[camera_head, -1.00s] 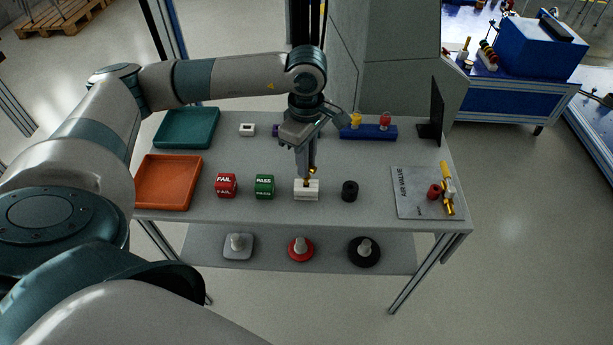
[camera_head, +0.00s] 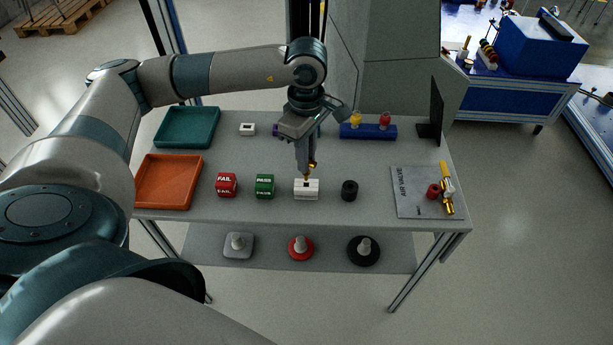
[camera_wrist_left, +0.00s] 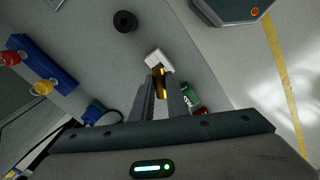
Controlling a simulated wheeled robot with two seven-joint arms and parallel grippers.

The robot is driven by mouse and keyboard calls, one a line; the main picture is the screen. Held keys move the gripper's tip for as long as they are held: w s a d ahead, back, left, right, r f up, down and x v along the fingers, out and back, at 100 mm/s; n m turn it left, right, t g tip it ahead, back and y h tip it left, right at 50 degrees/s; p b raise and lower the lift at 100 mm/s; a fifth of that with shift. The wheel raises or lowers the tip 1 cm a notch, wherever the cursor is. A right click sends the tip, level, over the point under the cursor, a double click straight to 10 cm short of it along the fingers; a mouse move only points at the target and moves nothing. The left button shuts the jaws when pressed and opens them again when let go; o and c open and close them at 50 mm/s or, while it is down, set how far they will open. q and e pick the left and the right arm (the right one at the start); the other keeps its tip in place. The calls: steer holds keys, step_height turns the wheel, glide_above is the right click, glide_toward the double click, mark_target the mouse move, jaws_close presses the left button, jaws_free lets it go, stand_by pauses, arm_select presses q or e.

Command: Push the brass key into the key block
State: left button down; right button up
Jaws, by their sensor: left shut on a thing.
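The brass key (camera_head: 309,174) is held in my left gripper (camera_head: 306,169), which is shut on it and points down at the table. The key block (camera_head: 306,190) is white with a dark slot in its top, and stands directly under the key. The key's tip appears just above the slot; any small gap is hard to judge. In the left wrist view the key (camera_wrist_left: 157,83) sits between the fingers, with the white block (camera_wrist_left: 159,58) just past its tip. My right gripper is not in view.
The red FAIL cube (camera_head: 226,185) and green PASS cube (camera_head: 264,186) stand left of the block. A black cylinder (camera_head: 349,191) stands close on its right. Behind are a blue rack (camera_head: 368,132) and a small white block (camera_head: 248,129). Orange (camera_head: 144,180) and teal (camera_head: 163,128) trays lie left.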

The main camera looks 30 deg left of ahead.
arm_select(q)
steer(key=shift+r+p, duration=0.5)
steer(key=shift+r, duration=1.25)
steer(key=shift+d, duration=0.1)
